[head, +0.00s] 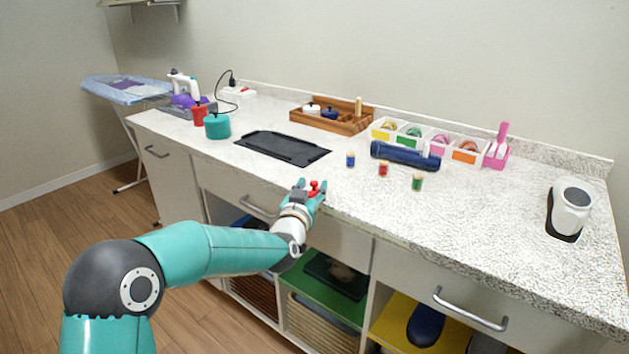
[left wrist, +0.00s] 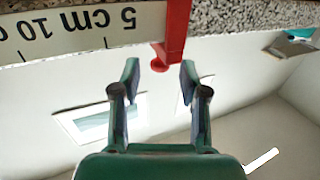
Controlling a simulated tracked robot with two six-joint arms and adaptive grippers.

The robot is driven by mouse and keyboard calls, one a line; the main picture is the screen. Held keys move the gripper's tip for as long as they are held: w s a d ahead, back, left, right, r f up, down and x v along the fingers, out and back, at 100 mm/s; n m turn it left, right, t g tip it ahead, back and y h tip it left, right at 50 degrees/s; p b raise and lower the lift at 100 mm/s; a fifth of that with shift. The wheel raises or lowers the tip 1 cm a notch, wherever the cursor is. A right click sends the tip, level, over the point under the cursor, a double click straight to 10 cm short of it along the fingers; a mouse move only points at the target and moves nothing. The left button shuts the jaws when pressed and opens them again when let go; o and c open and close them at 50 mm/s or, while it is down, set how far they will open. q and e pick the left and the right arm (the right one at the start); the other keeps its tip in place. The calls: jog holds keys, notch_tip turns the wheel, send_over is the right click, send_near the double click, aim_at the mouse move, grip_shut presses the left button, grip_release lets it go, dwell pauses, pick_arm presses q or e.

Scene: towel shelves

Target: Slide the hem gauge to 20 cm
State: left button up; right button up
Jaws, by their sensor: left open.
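The hem gauge is a white scale strip (left wrist: 60,30) along the counter's front edge, seen upside down in the left wrist view with marks reading 5 cm and 10. Its red slider (left wrist: 174,35) sits just to the right of the 5 cm label in that view, with a small red knob (left wrist: 160,66) at its lower end. My left gripper (left wrist: 160,78) is open, its fingertips on either side of the knob with gaps visible. In the head view my left gripper (head: 311,187) is at the counter's front edge, with the red slider (head: 314,189) between its fingers. My right gripper is not in view.
On the counter (head: 480,230) are a black mat (head: 283,148), small thread spools (head: 383,169), a dark blue roll (head: 405,157) and a white device (head: 571,210). Drawer handles (head: 470,310) stick out below the edge. The front edge near my gripper looks clear.

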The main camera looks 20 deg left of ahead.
pick_arm(q)
jog(key=shift+w, duration=1.35)
grip_shut()
